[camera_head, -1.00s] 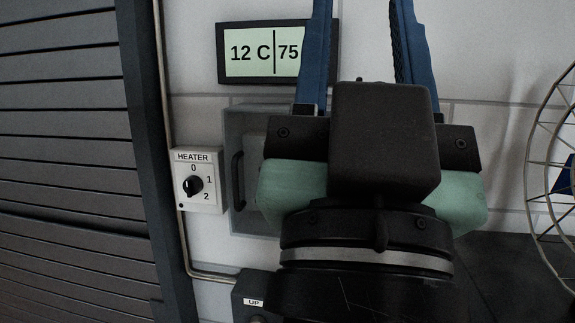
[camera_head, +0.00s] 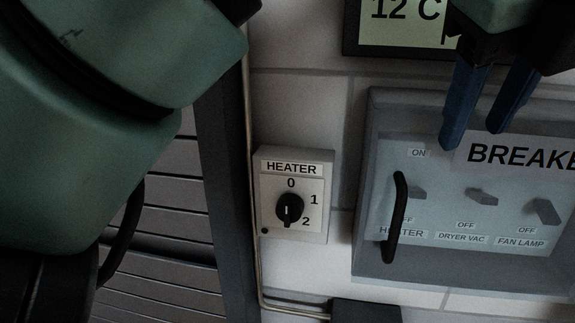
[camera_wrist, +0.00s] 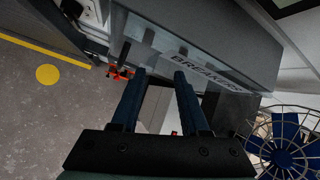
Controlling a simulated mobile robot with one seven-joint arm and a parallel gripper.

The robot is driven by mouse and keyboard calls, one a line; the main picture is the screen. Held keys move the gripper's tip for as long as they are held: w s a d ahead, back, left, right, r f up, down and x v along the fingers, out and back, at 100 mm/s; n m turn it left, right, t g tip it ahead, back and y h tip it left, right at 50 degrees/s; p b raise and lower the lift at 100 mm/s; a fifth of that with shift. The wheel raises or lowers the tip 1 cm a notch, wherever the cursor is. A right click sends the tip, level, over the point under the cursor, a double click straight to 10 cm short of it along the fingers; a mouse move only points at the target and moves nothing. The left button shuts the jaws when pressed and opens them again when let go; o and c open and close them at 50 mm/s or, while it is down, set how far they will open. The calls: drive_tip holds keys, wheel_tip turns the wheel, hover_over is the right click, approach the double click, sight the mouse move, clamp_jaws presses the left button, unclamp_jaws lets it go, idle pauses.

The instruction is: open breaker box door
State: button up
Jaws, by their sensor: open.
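The breaker box (camera_head: 365,235) is a grey wall box at the right of the head view, cut off by the right edge. Its door looks shut and clear, with switches and labels showing behind it. A black vertical bar handle (camera_head: 397,218) is on the door's left side. My gripper (camera_head: 473,137) is open and empty, its two blue fingers pointing down in front of the box's upper part, up and right of the handle. In the wrist view, the box (camera_wrist: 225,40) lies beyond the open fingers (camera_wrist: 160,74). Finger contact with the door cannot be told.
A heater switch box (camera_head: 293,196) with a black knob is on the wall left of the breaker box. A display (camera_head: 400,22) hangs above. A slatted shutter (camera_head: 165,225) is at the left. A wire fan cage (camera_wrist: 285,140) shows in the wrist view. My arm covers the upper left.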

sight(403, 207)
drive_tip(key=s+a+m+g+y, duration=0.2)
drive_tip(key=a+y, duration=0.1)
drive_tip(key=a, duration=0.1)
drive_tip(key=x, duration=0.4)
drive_tip(key=p+x, duration=0.1)
drive_tip(key=x, duration=0.8)
drive_tip(key=shift+w+a+r+p, duration=0.15)
drive_tip(key=shift+w+p, duration=0.1)
drive_tip(key=shift+p, duration=0.15)
clamp_jaws()
idle(0.6)
